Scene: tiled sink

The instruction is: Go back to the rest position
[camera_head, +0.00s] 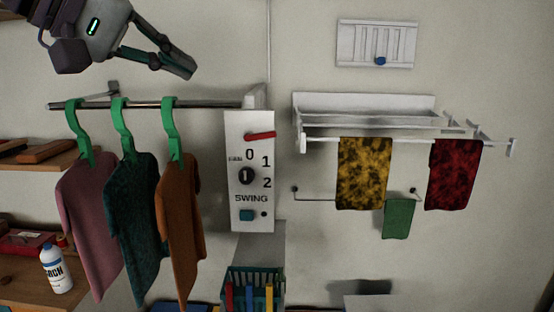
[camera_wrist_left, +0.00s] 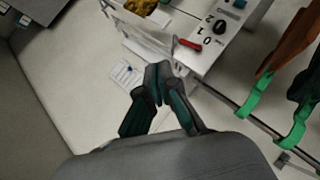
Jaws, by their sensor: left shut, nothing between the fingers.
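My left gripper (camera_head: 182,68) is at the upper left of the head view, in front of the wall and above the metal rod. It is shut and empty, with its fingertips together. It also shows in the left wrist view (camera_wrist_left: 158,78), pointing toward the wall and touching nothing that I can see. My right gripper is in neither view.
A rod (camera_head: 200,104) carries pink, dark teal and orange garments (camera_head: 180,215) on green hangers. A white control panel (camera_head: 250,190) has a red lever (camera_head: 260,136). A wall rack (camera_head: 365,104) with towels is at right. Shelves with a white bottle (camera_head: 56,270) are at left.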

